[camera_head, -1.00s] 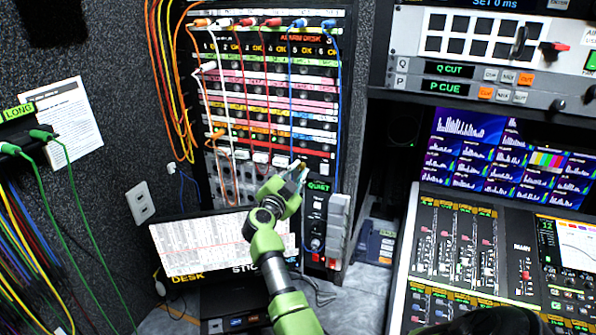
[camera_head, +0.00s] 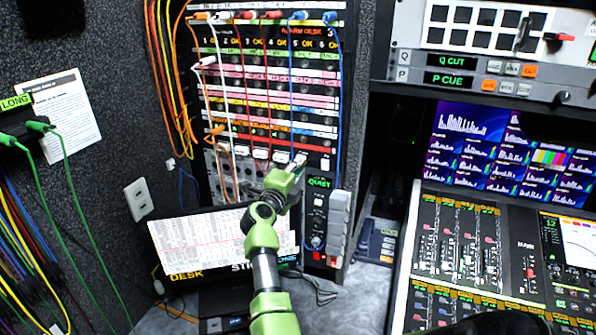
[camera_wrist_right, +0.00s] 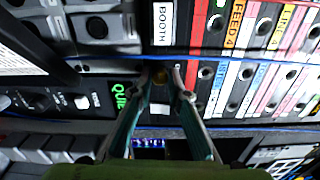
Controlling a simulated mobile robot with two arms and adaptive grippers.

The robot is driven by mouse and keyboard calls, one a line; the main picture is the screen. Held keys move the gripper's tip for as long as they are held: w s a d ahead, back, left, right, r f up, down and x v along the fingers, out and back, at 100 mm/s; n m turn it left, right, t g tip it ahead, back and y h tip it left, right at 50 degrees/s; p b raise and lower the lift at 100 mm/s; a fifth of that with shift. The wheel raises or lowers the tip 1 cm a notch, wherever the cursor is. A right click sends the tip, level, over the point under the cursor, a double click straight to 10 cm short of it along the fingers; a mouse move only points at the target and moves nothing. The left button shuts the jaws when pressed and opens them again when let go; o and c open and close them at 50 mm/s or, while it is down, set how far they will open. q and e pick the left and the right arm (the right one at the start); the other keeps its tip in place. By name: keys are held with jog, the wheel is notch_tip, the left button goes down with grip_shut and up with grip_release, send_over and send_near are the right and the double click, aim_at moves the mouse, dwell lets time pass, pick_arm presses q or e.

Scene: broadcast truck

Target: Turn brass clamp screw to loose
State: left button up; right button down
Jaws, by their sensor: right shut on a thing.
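My right gripper (camera_head: 299,162) reaches up to the lower right part of the patch rack, just above the green QUIET label. In the head view the wrist hides the screw. My left gripper is not in view.
The patch rack (camera_head: 262,62) carries several plugged cables; a blue cable (camera_head: 339,110) hangs close right of my gripper. A laptop-like screen (camera_head: 190,240) stands below left of the wrist. Grey switches (camera_head: 339,215) and the QUIET panel are just below. A mixing desk (camera_head: 450,240) is at right.

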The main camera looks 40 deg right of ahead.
aim_at(303, 130)
jog(key=m+b, duration=1.4)
jog(key=m, duration=0.1)
jog(key=m+b, duration=0.7)
jog(key=shift+f, duration=0.35)
jog(key=c, duration=1.9)
grip_release()
jog(key=shift+r, duration=0.2)
jog(key=shift+s+r, duration=0.1)
jog(key=shift+r, duration=0.05)
notch_tip(303, 130, up, 10)
jog(key=shift+f, duration=0.1)
